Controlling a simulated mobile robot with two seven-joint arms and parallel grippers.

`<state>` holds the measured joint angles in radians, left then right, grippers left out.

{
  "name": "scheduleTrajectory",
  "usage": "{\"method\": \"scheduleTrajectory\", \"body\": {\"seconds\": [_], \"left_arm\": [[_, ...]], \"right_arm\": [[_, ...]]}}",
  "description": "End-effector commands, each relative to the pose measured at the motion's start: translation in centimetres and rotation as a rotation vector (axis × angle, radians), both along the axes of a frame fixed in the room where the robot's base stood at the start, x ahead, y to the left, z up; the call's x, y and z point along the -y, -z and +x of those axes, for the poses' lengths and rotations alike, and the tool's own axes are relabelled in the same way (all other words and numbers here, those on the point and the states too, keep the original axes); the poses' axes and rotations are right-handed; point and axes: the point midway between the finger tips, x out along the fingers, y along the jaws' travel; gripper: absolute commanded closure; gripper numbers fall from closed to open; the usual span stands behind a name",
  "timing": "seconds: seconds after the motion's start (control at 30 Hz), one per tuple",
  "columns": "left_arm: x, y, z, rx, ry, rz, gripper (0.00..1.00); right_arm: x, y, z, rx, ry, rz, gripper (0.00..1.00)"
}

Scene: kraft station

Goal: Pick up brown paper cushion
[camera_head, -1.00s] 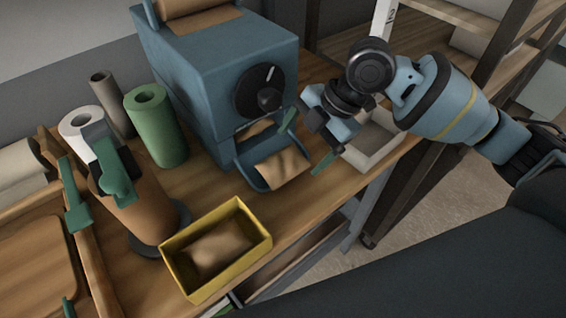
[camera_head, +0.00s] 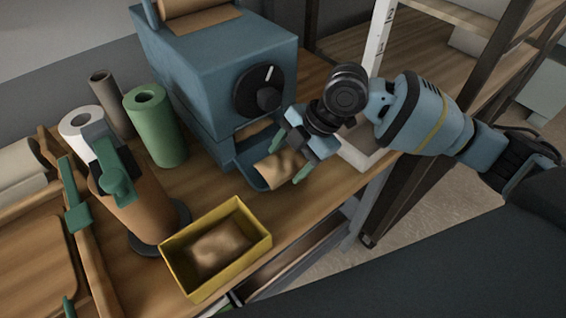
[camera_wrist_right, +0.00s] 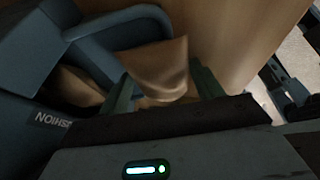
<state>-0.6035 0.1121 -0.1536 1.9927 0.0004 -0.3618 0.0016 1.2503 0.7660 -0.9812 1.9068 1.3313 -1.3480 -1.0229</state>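A brown paper cushion (camera_head: 279,169) lies at the mouth of the blue machine's outlet tray (camera_head: 246,172), its front part sticking out over the rim. My right gripper (camera_head: 292,160) is at the cushion, coming from the upper right. In the right wrist view the cushion (camera_wrist_right: 158,68) shows between the two green fingers (camera_wrist_right: 160,92), which are apart on either side of it. I cannot see firm contact. More brown paper (camera_wrist_right: 78,86) shows inside the tray. A second brown cushion (camera_head: 219,246) lies in the yellow box. My left gripper is not in view.
The blue machine (camera_head: 215,70) with a black dial stands behind the tray. The yellow box (camera_head: 258,252) is at the front.

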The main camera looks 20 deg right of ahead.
Motion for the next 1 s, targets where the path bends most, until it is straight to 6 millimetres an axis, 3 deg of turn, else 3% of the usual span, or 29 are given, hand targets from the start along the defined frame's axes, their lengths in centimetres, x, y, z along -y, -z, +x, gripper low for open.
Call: {"method": "scheduleTrajectory", "body": {"seconds": [0.03,0.2,0.67,1.0], "left_arm": [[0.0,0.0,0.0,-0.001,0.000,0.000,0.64],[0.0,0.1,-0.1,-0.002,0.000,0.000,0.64],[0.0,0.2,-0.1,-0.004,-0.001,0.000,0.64],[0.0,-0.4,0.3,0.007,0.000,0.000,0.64]], "right_arm": [[0.0,0.0,0.0,0.000,0.000,0.000,0.42],[0.0,0.0,0.0,0.000,0.000,0.000,0.60],[0.4,-0.8,-0.8,-0.001,0.001,0.000,0.60],[0.2,-6.7,-0.7,0.005,-0.001,0.001,0.60]]}}
